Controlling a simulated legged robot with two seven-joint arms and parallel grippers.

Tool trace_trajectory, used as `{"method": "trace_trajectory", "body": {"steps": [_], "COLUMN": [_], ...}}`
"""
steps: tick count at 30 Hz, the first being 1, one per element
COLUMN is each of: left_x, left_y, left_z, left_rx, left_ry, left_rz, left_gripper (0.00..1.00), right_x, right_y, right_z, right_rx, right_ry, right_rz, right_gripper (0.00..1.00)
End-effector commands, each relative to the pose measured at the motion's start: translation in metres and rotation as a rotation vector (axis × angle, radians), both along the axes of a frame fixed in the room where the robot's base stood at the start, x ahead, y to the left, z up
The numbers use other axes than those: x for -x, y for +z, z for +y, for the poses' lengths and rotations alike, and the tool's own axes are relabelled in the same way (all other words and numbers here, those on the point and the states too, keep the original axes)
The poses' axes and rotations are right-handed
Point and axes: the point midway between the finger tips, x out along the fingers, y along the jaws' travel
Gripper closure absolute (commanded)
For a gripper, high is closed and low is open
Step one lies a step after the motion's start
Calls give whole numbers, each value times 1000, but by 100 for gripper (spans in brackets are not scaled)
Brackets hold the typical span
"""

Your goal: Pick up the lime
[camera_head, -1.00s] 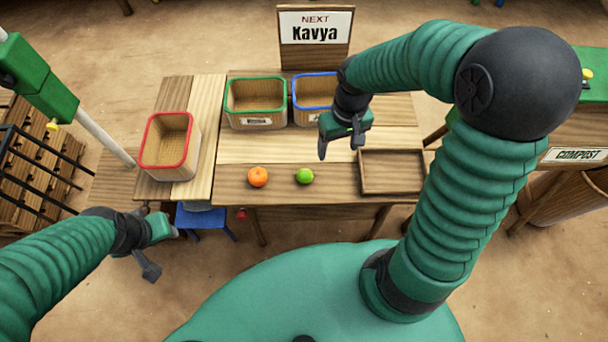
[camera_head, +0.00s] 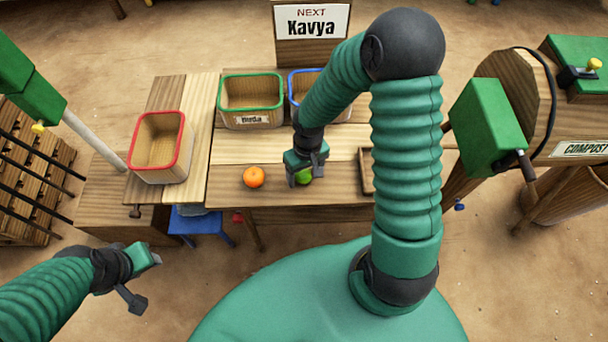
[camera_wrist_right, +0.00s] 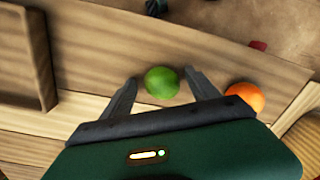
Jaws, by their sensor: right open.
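The green lime (camera_head: 304,176) lies on the wooden table, partly hidden by my right gripper in the head view. My right gripper (camera_head: 304,170) is open and reaches down at the lime. In the right wrist view the lime (camera_wrist_right: 162,82) shows between the tips of the two spread fingers of my right gripper (camera_wrist_right: 162,88), with a gap on each side. My left gripper (camera_head: 143,279) is off the table at the lower left, with its fingers apart and nothing between them.
An orange (camera_head: 253,177) lies just left of the lime. Red-rimmed (camera_head: 160,147), green-rimmed (camera_head: 251,93) and blue-rimmed (camera_head: 295,92) baskets stand on the table. A wooden tray (camera_head: 367,172) is right of the lime, mostly hidden by my right arm. The table's front strip is otherwise clear.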

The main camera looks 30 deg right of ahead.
Motion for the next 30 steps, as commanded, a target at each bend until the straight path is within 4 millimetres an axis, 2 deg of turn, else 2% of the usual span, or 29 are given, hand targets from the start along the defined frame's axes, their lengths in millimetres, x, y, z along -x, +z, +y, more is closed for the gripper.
{"method": "trace_trajectory", "body": {"steps": [3,18,26,30], "left_x": [0,0,0,0], "left_y": [1,1,1,5], "left_z": [0,0,0,0], "left_rx": [0,0,0,0], "left_ry": [0,0,1,0], "left_rz": [0,0,0,0], "left_gripper": [64,64,64,64], "right_x": [0,0,0,0], "right_y": [1,1,2,11], "right_z": [0,-1,-1,-1], "right_rx": [0,-1,0,0], "right_ry": [1,0,-1,0], "right_rz": [0,1,1,1], "right_gripper": [31,96,97,97]}}
